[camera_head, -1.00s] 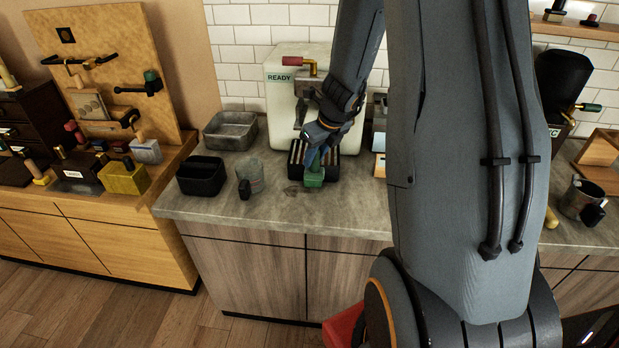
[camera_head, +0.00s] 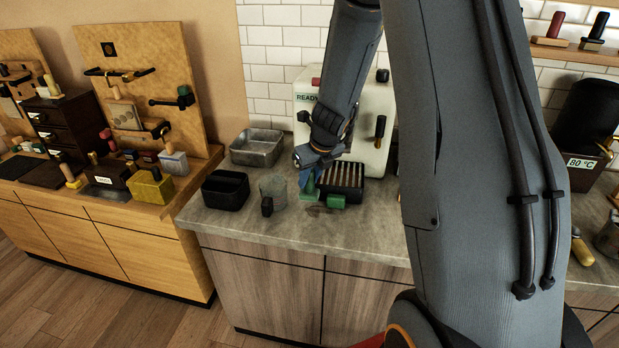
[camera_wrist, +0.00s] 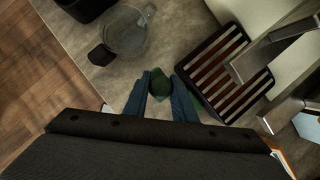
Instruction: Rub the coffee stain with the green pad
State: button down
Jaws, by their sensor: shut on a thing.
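My gripper (camera_head: 308,176) is shut on the green pad (camera_head: 309,191), gripping its upright green knob. In the wrist view my gripper (camera_wrist: 160,86) has a finger on each side of the dark green knob (camera_wrist: 160,80). A faint brown coffee stain (camera_head: 317,211) shows on the counter just in front of the pad. Part of the stain may be hidden by the pad.
A glass jug (camera_head: 273,188) with a dark handle stands close on the left, beside a black bin (camera_head: 225,190). The slatted drip tray (camera_head: 344,181) is close on the right, before the white machine (camera_head: 368,148). A metal pan (camera_head: 257,147) is behind. The counter's front strip is clear.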

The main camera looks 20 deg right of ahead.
aim_at(319, 194)
jog(key=shift+f+b, duration=1.8)
jog(key=shift+f, duration=0.25)
jog(key=shift+f+b, duration=0.7)
jog(key=shift+f, duration=0.05)
jog(key=shift+d, duration=0.1)
jog(key=shift+s+d+r+b, duration=0.1)
jog(key=shift+s+d+b, duration=0.15)
jog(key=shift+s+d, duration=0.25)
jog(key=shift+s+d+b, duration=0.2)
jog(key=shift+s+d, duration=0.1)
jog(key=shift+d, duration=0.3)
jog(key=shift+d, duration=0.1)
jog(key=shift+s+d+f+b, duration=0.2)
jog(key=shift+s+d+b, duration=0.4)
jog(key=shift+s+d, duration=0.45)
jog(key=shift+w+d, duration=0.1)
jog(key=shift+d, duration=0.05)
